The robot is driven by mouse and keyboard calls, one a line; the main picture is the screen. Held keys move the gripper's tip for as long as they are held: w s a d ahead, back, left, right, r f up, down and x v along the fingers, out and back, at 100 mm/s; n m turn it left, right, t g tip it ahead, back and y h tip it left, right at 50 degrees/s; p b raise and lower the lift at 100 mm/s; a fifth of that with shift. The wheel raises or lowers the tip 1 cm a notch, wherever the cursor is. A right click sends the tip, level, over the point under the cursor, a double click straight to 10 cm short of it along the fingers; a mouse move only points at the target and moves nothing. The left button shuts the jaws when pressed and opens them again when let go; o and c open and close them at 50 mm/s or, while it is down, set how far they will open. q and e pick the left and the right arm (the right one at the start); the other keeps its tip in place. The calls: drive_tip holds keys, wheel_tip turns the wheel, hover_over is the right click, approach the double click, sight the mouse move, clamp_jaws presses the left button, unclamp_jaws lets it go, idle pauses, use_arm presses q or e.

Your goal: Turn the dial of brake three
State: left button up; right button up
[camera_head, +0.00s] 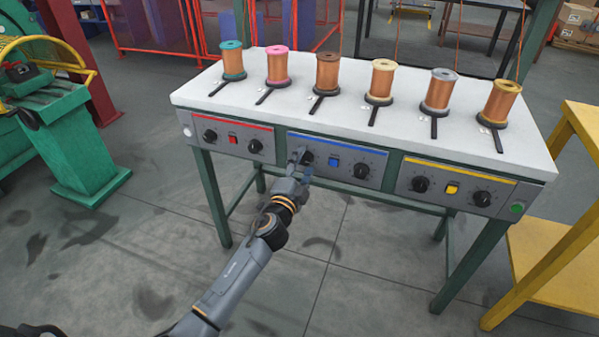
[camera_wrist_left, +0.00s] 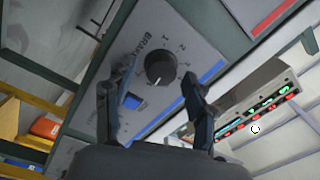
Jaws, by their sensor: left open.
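The third dial from the left (camera_head: 306,158) is a black knob on the blue-striped panel (camera_head: 340,174), left of its blue button. In the left wrist view the same dial (camera_wrist_left: 160,67) shows as a round black knob with a white pointer mark, ringed by a printed number scale and the word BRAKE. My left gripper (camera_head: 299,160) is at this dial, partly overlapping it. In the left wrist view, its two fingers (camera_wrist_left: 147,82) are open, one to each side of the knob in the picture, with visible gaps. Contact cannot be seen. My right gripper is not in view.
The blue button (camera_head: 333,162) and another dial (camera_head: 361,171) sit right of it. Red-striped (camera_head: 230,137) and yellow-striped (camera_head: 456,188) panels flank it. Several copper spools (camera_head: 327,73) stand on the white tabletop (camera_head: 300,105). A yellow stand (camera_head: 555,245) is at right.

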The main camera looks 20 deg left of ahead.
use_arm(q)
drive_tip(key=s, duration=1.1)
drive_tip(key=shift+s+a+f, duration=0.15)
drive_tip(key=shift+s+f, duration=0.1)
drive_tip(key=shift+s, duration=0.15)
